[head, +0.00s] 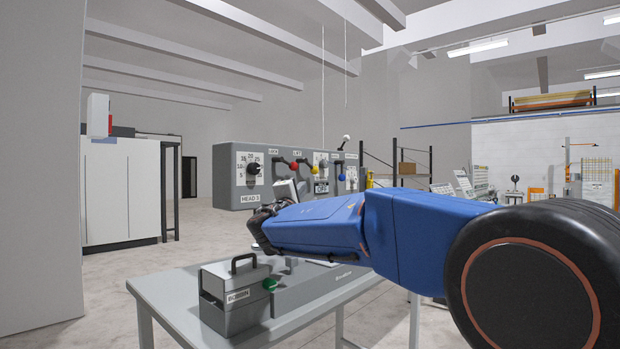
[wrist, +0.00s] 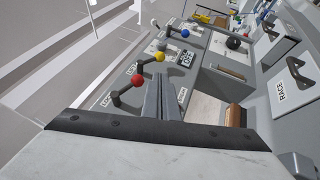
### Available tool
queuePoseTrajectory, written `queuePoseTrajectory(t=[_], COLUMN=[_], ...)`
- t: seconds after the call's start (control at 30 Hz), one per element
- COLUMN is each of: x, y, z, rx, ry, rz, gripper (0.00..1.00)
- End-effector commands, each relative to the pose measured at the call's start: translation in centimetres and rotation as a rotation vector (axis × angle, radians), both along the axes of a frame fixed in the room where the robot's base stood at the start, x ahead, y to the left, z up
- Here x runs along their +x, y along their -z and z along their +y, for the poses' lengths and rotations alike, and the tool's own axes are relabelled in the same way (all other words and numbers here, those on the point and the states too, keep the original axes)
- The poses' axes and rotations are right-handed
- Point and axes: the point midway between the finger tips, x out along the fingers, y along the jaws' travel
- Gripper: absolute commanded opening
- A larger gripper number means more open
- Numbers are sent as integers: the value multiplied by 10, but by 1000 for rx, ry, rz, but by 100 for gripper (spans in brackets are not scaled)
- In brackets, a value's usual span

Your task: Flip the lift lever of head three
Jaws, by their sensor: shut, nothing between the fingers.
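The grey HEAD 3 box (head: 226,194) stands behind my arm in the head view, with a dial at its left. Its LIFT lever ends in a yellow ball (head: 316,169), and the lever points right and slightly down. The yellow ball also shows in the wrist view (wrist: 160,57). The LOCK lever with a red ball (head: 294,166) is just left of it and also points right. In the wrist view my gripper (wrist: 162,78) is shut and empty, its tips appearing just below the yellow ball and right of the red ball (wrist: 138,82). I cannot tell whether it touches either lever.
A blue-ball lever (head: 341,177) and a raised white-ball lever (head: 346,137) are farther right on the box. A grey BOBBIN case (head: 228,316) with a handle stands on the table (head: 168,299) below. A white cabinet (head: 120,195) is at the left.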

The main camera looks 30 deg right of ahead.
Motion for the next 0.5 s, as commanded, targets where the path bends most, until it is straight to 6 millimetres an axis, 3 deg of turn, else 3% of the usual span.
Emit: queuePoseTrajectory(t=[0.17,0.5], x=[10,51], y=[-5,-21], z=[-7,-44], rx=[-6,-6], ry=[-1,2], rz=[-1,0], gripper=[0,0])
